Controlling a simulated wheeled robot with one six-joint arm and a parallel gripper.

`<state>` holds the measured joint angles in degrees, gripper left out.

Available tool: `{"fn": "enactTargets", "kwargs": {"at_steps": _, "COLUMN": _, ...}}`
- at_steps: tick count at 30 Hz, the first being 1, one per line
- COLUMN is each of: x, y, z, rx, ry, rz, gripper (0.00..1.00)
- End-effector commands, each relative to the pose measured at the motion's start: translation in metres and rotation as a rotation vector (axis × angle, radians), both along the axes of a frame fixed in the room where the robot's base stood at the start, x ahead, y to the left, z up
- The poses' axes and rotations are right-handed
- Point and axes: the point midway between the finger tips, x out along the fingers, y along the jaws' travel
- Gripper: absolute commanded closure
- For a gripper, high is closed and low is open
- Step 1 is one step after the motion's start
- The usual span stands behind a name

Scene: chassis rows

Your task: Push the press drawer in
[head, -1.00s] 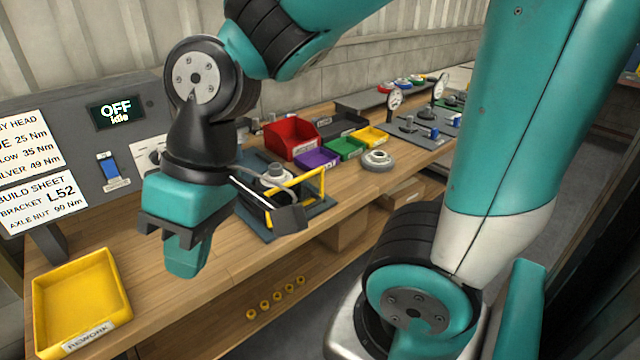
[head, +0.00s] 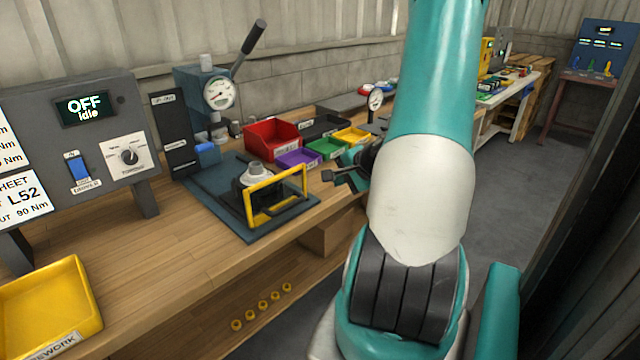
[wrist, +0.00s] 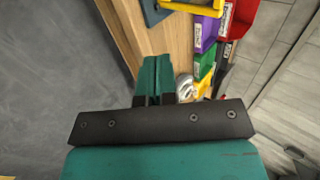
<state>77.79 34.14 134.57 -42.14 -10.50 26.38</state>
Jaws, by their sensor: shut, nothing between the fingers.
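The press (head: 205,95), with a round gauge and a black lever, stands at the back of the bench. Its drawer (head: 225,205) is a dark blue-grey slide standing out toward the bench's front edge. A yellow-framed clear guard (head: 250,212) with a dark handle bar is at its front, and a grey flanged part (head: 256,176) sits behind the guard. The guard's yellow frame shows at the top of the wrist view (wrist: 195,7). My gripper (head: 335,177) is right of the drawer, apart from it, partly hidden by my arm. In the wrist view its fingers (wrist: 157,75) are together and empty.
Red (head: 272,138), purple (head: 298,158), green (head: 326,148) and yellow (head: 352,135) bins stand right of the press. A control panel (head: 85,130) reading OFF idle and a yellow rework tray (head: 50,300) are at left. The bench between tray and drawer is clear.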

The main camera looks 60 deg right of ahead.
Motion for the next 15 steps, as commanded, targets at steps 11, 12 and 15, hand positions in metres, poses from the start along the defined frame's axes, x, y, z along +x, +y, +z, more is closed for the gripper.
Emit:
{"fn": "enactTargets", "kwargs": {"at_steps": 11, "x": 0.053, "y": -0.009, "z": -0.048, "rx": 0.002, "ry": 0.002, "rz": 0.009, "gripper": 1.0}}
{"fn": "enactTargets", "kwargs": {"at_steps": 12, "x": 0.059, "y": -0.011, "z": -0.053, "rx": 0.001, "ry": 0.001, "rz": 0.009, "gripper": 1.0}}
{"fn": "enactTargets", "kwargs": {"at_steps": 15, "x": 0.073, "y": -0.015, "z": -0.064, "rx": -0.001, "ry": 0.001, "rz": 0.009, "gripper": 1.0}}
